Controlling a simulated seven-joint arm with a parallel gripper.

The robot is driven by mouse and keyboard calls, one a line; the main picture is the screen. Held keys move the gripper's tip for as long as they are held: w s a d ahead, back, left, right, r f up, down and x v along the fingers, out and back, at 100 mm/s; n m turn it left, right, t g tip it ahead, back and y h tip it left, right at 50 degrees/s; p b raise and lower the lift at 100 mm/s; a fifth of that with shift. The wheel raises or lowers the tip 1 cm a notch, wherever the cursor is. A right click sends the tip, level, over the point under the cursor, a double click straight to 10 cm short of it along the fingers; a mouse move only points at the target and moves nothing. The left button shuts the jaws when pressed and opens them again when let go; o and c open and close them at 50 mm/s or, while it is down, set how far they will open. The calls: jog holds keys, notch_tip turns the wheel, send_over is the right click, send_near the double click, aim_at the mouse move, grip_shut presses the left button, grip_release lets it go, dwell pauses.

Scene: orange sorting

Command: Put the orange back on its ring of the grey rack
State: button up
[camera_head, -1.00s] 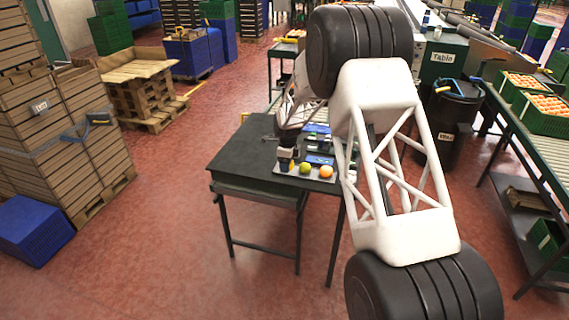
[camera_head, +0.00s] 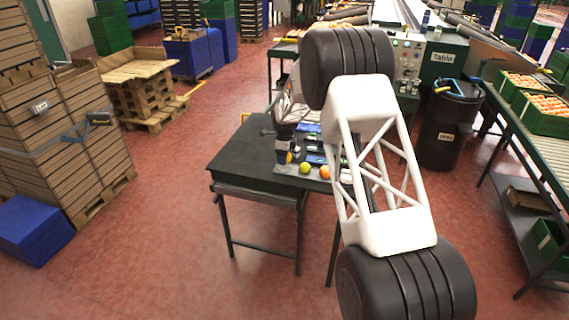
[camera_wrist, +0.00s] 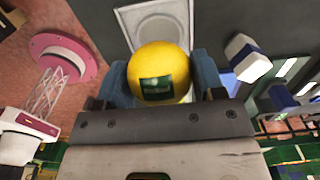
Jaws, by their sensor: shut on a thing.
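In the wrist view the orange (camera_wrist: 160,70), a round fruit that looks yellow with a dark green label, sits between the blue fingers of my gripper (camera_wrist: 163,82), which is shut on it. Beyond it lies a pale square plate with a round ring (camera_wrist: 150,20), partly hidden by the fruit. In the head view my gripper (camera_head: 285,157) is over the left end of the grey rack (camera_head: 290,172) on the dark table. A yellow-green fruit (camera_head: 306,168) and another orange (camera_head: 325,172) stand on the rack to its right. Contact between held fruit and ring cannot be told.
The dark table (camera_head: 238,160) is bare to the left of the rack. Blue and white items (camera_head: 313,145) lie behind the fruits. The wrist view shows a white and navy block (camera_wrist: 246,58) right of my gripper. A black bin (camera_head: 447,125) stands further right.

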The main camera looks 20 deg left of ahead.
jog(key=shift+f, duration=1.75)
jog(key=shift+f, duration=0.15)
jog(key=o, duration=1)
jog(key=shift+c, duration=0.2)
notch_tip(320, 180, up, 12)
jog(key=shift+r, duration=0.15)
